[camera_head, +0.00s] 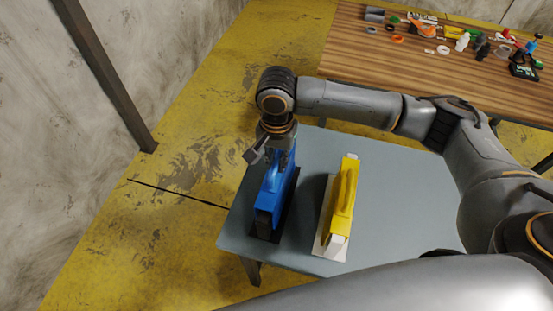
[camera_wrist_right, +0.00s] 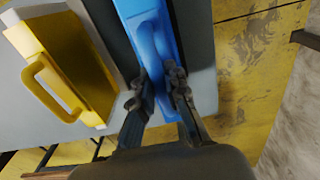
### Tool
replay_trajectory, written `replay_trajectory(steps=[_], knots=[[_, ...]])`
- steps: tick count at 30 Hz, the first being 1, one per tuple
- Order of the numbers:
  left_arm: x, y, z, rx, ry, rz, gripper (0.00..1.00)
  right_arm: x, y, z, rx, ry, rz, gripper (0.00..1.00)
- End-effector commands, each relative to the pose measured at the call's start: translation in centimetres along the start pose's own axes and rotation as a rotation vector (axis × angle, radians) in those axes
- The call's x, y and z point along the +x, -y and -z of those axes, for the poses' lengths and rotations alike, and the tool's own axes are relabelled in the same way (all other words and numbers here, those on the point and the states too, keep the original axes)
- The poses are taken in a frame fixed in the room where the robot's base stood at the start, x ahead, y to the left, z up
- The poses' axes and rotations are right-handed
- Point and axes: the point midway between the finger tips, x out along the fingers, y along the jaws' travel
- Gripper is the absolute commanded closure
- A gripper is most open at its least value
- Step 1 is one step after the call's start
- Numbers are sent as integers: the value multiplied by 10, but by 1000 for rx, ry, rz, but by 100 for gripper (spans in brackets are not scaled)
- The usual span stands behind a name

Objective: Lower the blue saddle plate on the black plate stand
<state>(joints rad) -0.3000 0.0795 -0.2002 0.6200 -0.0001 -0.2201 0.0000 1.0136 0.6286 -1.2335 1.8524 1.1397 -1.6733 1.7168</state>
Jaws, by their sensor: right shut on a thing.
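The blue saddle plate (camera_head: 271,188) is at the left side of the grey table in the head view, upright on or just over the black plate stand (camera_head: 262,225). I cannot tell whether it is fully seated. My right gripper (camera_head: 280,158) comes down from above and is shut on the blue plate near its far end. In the right wrist view the two fingers of my right gripper (camera_wrist_right: 162,92) close around the raised handle of the blue plate (camera_wrist_right: 135,18). The stand is mostly hidden under the plate. My left gripper is not in view.
A yellow saddle plate (camera_head: 343,200) stands on a white stand (camera_head: 332,244) just right of the blue one. The grey table (camera_head: 400,215) is bare to the right. A wooden table (camera_head: 430,75) with many small parts is at the back.

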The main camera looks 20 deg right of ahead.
Motion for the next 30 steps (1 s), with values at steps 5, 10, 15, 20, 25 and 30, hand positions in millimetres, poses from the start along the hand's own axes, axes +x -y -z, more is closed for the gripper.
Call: replay_trajectory(steps=[5,10,15,20,25,30], knots=[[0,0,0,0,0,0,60,-1,0,0,0,-1,2,100],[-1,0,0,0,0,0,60,1,0,0,0,-1,2,100],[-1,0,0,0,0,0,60,4,0,0,0,0,2,100],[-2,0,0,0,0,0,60,8,0,0,0,1,2,100],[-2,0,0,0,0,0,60,11,1,0,1,0,2,100],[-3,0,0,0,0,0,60,14,0,0,0,-1,2,100]])
